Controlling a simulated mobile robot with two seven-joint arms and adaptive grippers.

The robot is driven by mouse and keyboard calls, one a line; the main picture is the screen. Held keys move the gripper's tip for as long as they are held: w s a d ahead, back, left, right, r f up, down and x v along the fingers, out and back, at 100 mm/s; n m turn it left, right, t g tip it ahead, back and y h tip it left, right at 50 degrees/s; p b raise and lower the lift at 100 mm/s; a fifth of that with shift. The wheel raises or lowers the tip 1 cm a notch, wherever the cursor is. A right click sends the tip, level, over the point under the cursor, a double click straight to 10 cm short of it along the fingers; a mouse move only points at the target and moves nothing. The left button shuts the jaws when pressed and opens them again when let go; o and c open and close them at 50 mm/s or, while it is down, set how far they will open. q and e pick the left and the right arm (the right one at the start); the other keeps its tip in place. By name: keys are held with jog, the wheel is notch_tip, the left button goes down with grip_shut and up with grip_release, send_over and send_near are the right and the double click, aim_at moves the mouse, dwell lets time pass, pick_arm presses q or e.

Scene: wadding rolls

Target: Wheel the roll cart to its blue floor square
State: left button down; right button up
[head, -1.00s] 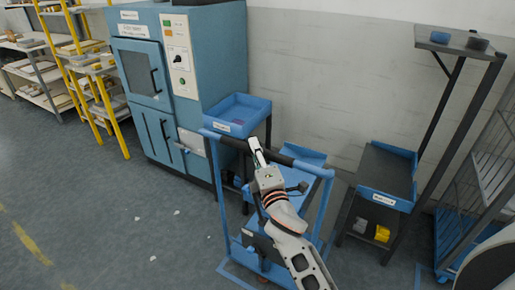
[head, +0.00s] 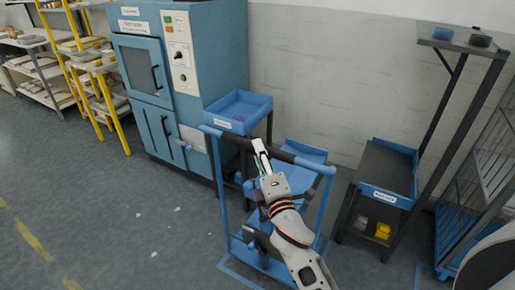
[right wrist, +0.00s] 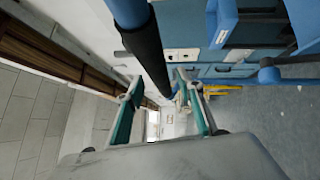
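The roll cart (head: 222,190) has a blue tubular frame, a dark handle bar (head: 231,137) across its top and a blue lower deck. Blue floor lines (head: 238,277) run at its foot; most of any square there is hidden by the cart and my arm. My right gripper (head: 261,155) is at the handle bar, near its middle. In the right wrist view its two fingers (right wrist: 163,112) are spread apart, and the handle bar (right wrist: 148,52) runs toward the gap between them. I cannot tell whether they touch it. My left gripper is not in view.
A blue machine cabinet (head: 160,128) stands behind the cart on the left, with a blue tray stand (head: 240,106) beside it. A dark stand with bins (head: 385,175) and a wire cage (head: 480,185) stand on the right. The floor on the left is open, with small white scraps.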

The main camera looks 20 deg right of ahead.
jog(key=shift+s+a+f, duration=0.1)
jog(key=shift+s+f, duration=0.05)
jog(key=shift+s, duration=0.85)
jog(key=shift+s+f, duration=0.1)
jog(key=shift+s, duration=0.9)
jog(key=s+f+m+g+y, duration=0.1)
jog(key=s+f+m+g, duration=0.2)
jog(key=s+f, duration=0.4)
jog(key=s+a+f+m+g+y, duration=0.1)
jog(key=s+f+m+g, duration=0.2)
jog(key=f, duration=1)
jog(key=s+f+m+g+y, duration=0.2)
jog(key=s+f+m, duration=0.6)
jog(key=s+f, duration=0.2)
jog(key=shift+s+a+f+g, duration=0.25)
jog(key=shift+s+f+g, duration=0.15)
jog(key=shift+s, duration=0.75)
